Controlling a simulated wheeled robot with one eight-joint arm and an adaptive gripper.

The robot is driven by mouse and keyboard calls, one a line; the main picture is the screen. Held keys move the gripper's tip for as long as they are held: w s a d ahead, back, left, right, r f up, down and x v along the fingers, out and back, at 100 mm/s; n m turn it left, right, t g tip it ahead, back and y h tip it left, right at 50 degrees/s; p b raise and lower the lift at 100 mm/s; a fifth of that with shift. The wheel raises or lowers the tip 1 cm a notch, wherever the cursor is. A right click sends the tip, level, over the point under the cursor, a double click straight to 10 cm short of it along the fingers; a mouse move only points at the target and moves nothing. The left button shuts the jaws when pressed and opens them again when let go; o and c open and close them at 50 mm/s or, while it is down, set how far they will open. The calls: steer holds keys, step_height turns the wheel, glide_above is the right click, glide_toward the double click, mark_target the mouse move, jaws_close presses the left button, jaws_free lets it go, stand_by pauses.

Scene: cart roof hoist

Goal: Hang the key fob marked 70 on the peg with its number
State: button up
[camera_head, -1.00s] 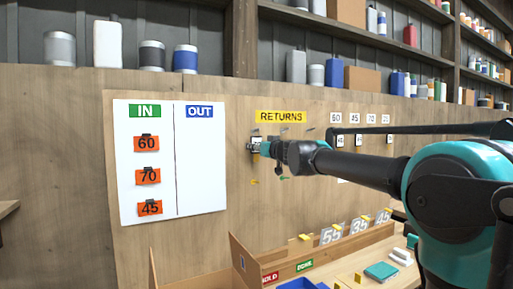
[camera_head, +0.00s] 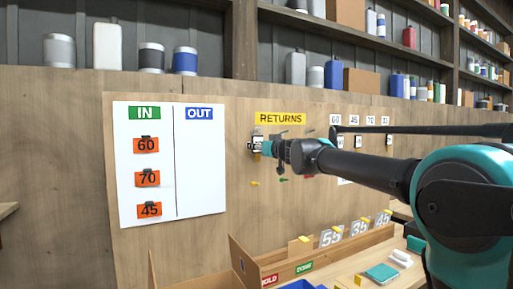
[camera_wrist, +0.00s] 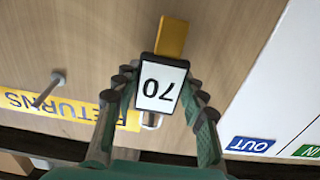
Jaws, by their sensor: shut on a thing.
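The key fob marked 70 (camera_wrist: 159,86) has a white face in a dark frame, a yellow tag at one end and a metal ring at the other. My gripper (camera_wrist: 160,92) is shut on its sides. In the head view the fob (camera_head: 257,143) is at the wooden board below the RETURNS sign, with my gripper (camera_head: 263,147) at it. I cannot tell whether its ring is still around a peg. The number label 70 (camera_head: 370,119) is farther right in a row of labels; no fob shows clearly under it.
A bare peg (camera_wrist: 57,75) sticks out beside the fob in the wrist view. Fobs hang under other labels, such as one under 45 (camera_head: 358,141). A white IN/OUT board (camera_head: 200,165) is at the left. A wooden tray (camera_head: 238,262) stands below.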

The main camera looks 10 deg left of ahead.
steer(key=shift+s+d+r, duration=0.25)
steer(key=shift+s+d, duration=0.25)
steer(key=shift+s, duration=0.25)
steer(key=shift+s+d+r, duration=0.2)
steer(key=shift+s+d, duration=0.25)
steer(key=shift+s, duration=0.25)
steer(key=shift+v, duration=2.5)
